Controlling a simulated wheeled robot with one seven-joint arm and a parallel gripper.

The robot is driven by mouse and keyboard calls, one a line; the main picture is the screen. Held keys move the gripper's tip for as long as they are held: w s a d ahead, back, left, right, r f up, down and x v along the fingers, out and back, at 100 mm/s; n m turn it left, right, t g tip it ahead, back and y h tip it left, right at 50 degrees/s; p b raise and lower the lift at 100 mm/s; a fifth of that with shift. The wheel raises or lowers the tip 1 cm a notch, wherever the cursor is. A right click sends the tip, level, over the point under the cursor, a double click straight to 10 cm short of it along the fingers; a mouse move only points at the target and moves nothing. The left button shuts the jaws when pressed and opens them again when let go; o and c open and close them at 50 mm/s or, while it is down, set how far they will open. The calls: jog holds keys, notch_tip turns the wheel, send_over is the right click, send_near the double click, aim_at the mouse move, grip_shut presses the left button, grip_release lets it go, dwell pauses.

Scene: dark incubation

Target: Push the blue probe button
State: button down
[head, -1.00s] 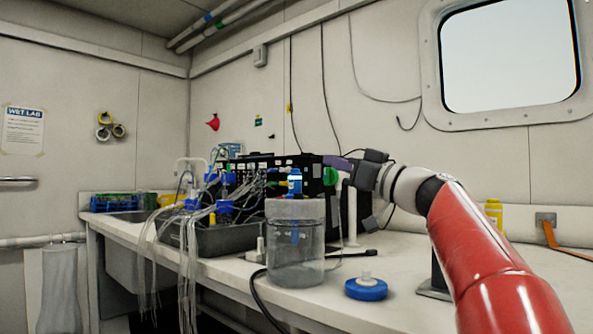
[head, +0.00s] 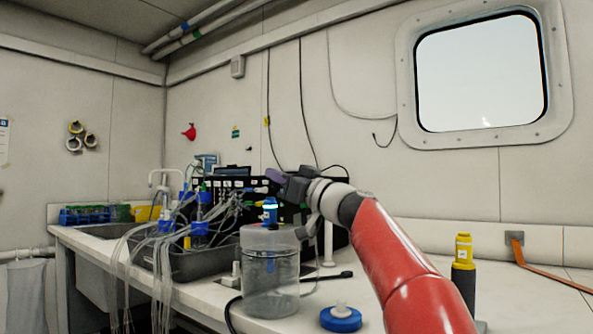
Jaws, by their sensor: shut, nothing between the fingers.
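The blue probe (head: 270,211) stands upright in the lid of a clear jar (head: 270,280) on the bench. A bright band glows near its top. The button itself is too small to make out. My gripper (head: 272,175) is shut and empty, at the end of my red arm. In the picture it is just above the probe's top, with a small gap between them. I cannot tell its exact distance in depth.
A blue disc with a white knob (head: 341,318) lies on the bench right of the jar. A yellow-topped bottle (head: 463,250) stands farther right. Tubes and blue-capped bottles crowd the grey tray (head: 185,265) at left. A black crate (head: 328,235) stands behind.

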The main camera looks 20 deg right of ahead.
aim_at(270, 198)
notch_tip(270, 198, down, 3)
jog(key=shift+r+b, duration=0.1)
jog(key=shift+b, duration=0.7)
jog(key=shift+f, duration=0.65)
